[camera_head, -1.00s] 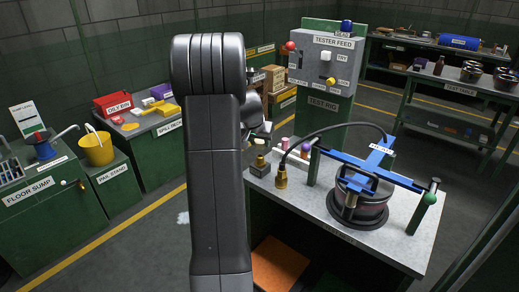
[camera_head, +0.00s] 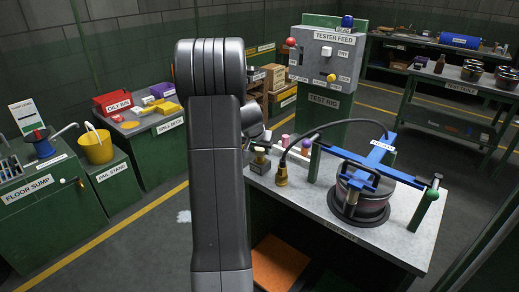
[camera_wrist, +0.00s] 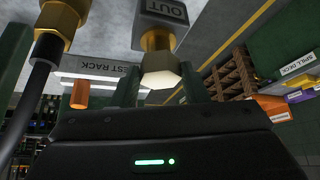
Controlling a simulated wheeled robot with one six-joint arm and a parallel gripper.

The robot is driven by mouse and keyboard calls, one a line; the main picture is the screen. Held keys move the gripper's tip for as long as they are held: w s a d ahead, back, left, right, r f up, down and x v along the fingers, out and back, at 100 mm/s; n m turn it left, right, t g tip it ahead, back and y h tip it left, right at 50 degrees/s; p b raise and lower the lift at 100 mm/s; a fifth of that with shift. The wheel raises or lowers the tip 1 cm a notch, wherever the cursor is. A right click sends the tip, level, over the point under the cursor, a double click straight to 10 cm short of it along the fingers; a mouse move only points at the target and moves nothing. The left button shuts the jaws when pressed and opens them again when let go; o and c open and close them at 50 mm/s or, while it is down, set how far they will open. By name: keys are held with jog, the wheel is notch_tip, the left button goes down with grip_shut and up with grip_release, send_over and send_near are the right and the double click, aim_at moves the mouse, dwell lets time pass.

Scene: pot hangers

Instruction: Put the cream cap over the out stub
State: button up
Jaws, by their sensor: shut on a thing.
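The out stub (camera_wrist: 157,42) is a brass fitting with a hex collar on a grey block labelled OUT (camera_wrist: 172,10), seen upside down in the wrist view. My gripper (camera_wrist: 157,84) is at the stub, with one finger on each side of the collar in the picture. A pale cream face (camera_wrist: 160,82), which looks like the cream cap, shows between the fingers against the hex end. My gripper is shut on it. How far the cap covers the stub cannot be told. In the head view my gripper (camera_head: 264,138) is partly behind my arm, just above the small block (camera_head: 260,164).
A brass hose fitting (camera_head: 281,176) with a black hose stands close to the stub. The test rack (camera_wrist: 100,68) holds an orange piece (camera_wrist: 79,94). A blue-barred clamp (camera_head: 370,168) holds a pot (camera_head: 362,192) on the bench. The bench front (camera_head: 320,222) is clear.

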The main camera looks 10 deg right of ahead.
jog(key=o, duration=0.9)
jog(key=shift+o, duration=0.2)
jog(key=shift+r, duration=0.15)
jog(key=shift+r+p, duration=0.5)
jog(key=shift+p, duration=0.25)
jog(key=v, duration=1.2)
jog(key=shift+b, duration=0.4)
